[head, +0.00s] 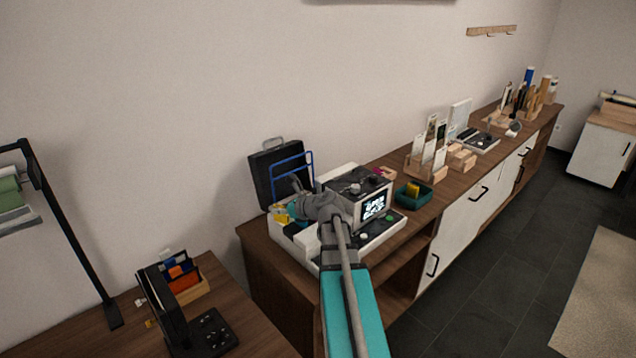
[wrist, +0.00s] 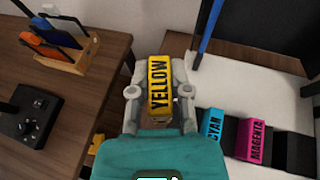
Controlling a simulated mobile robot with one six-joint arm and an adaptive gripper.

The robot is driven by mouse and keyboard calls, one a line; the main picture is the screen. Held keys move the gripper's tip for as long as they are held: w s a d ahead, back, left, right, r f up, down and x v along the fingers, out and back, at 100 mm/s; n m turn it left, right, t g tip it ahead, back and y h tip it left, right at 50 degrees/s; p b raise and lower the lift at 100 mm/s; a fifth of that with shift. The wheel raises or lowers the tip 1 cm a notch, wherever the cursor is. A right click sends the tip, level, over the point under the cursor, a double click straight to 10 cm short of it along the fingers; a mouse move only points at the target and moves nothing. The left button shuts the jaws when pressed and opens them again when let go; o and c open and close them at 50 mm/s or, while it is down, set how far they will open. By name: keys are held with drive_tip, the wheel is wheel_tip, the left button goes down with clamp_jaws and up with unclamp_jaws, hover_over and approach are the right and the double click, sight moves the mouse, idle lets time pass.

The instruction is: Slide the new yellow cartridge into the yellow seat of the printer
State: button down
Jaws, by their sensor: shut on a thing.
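My gripper (wrist: 160,92) is shut on the yellow cartridge (wrist: 158,84), whose black YELLOW label faces the wrist camera. In the head view my gripper is at the left end of the white printer (head: 300,243), mostly behind my arm, with a bit of yellow (head: 281,217) beside it. The printer body (wrist: 245,85) fills the right of the wrist view. Its cyan cartridge (wrist: 212,128) and magenta cartridge (wrist: 252,140) sit in a row to the right of my gripper, with a black one (wrist: 294,152) beyond. The yellow seat is not visible; whether the held cartridge touches the printer is unclear.
The printer's dark lid (head: 272,172) and a blue frame (head: 293,162) stand up behind my gripper. A teal bin (head: 428,196) with a yellow piece stands right of the printer. A wooden rack (wrist: 66,62) stands on the table at left, across a gap.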

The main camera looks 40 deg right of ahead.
drive_tip(key=shift+w+a, duration=0.15)
drive_tip(key=shift+d, duration=0.25)
drive_tip(key=d+r+m+t+h+p, duration=0.1)
drive_tip(key=d+r+m+h+p, duration=0.1)
drive_tip(key=d, duration=1.4)
drive_tip(key=shift+s+d+r+m+h, duration=0.2)
drive_tip(key=shift+d+m+h, duration=0.1)
drive_tip(key=shift+m+h, duration=0.6)
drive_tip(key=shift+f, duration=0.2)
drive_tip(key=shift+f+b, duration=2.25)
drive_tip(key=shift+b, duration=0.05)
drive_tip(key=shift+s, duration=0.1)
drive_tip(key=shift+f+b, duration=0.3)
